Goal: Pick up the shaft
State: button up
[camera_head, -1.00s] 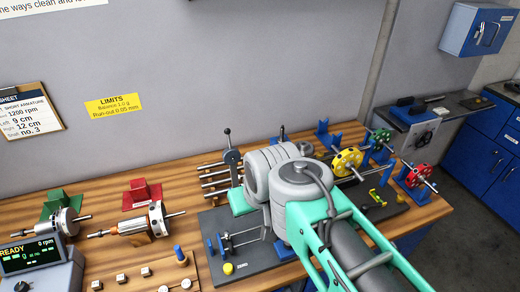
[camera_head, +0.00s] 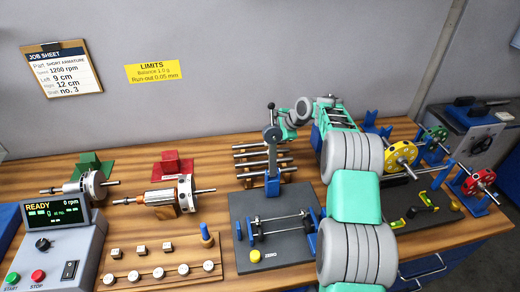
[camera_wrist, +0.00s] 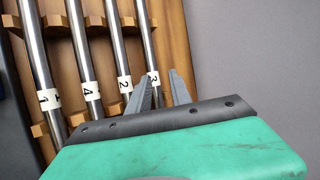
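Several bare steel shafts lie side by side on a wooden rack (camera_head: 240,160) against the wall. In the wrist view they carry number tags. Shaft 3 (camera_wrist: 147,40) is at the right end, beside shaft 2 (camera_wrist: 116,40), shaft 4 (camera_wrist: 82,40) and shaft 1 (camera_wrist: 34,40). The job sheet (camera_head: 62,70) names shaft no. 3. My gripper (camera_wrist: 164,76) is open and empty, its two fingertips apart on either side of shaft 3's tag in the picture. I cannot tell how far above the shaft they are. In the head view my arm hides part of the bench.
A lever stand (camera_head: 272,165) rises in front of the rack, close to my wrist. A grey fixture plate (camera_head: 290,255), two rotors on stands at left, the READY console (camera_head: 50,245) and coloured wheels at right crowd the bench.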

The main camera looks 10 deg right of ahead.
aim_at(262, 143)
jog(key=shift+w+f+m, duration=0.3)
jog(key=shift+w+f, duration=0.3)
jog(key=shift+t, duration=0.3)
jog(key=s, duration=0.1)
jog(key=s+a+r+p, duration=0.1)
jog(key=s+a+p, duration=0.1)
jog(key=s, duration=0.1)
jog(key=shift+r, duration=0.15)
jog(key=w+f, duration=0.2)
jog(key=w+a+f, duration=0.1)
jog(key=w+f, duration=0.1)
jog(key=shift+w+f+p, duration=0.2)
jog(key=shift+f+p, duration=0.2)
jog(key=shift+r, duration=0.15)
jog(key=shift+s+a+r, duration=0.15)
jog(key=shift+s+r, duration=0.25)
jog(key=shift+s, duration=0.1)
jog(key=shift+c, duration=0.3)
jog(key=shift+s, duration=0.1)
jog(key=shift+c, duration=0.7)
jog(key=shift+w+f, duration=0.2)
jog(key=c, duration=0.3)
grip_shut()
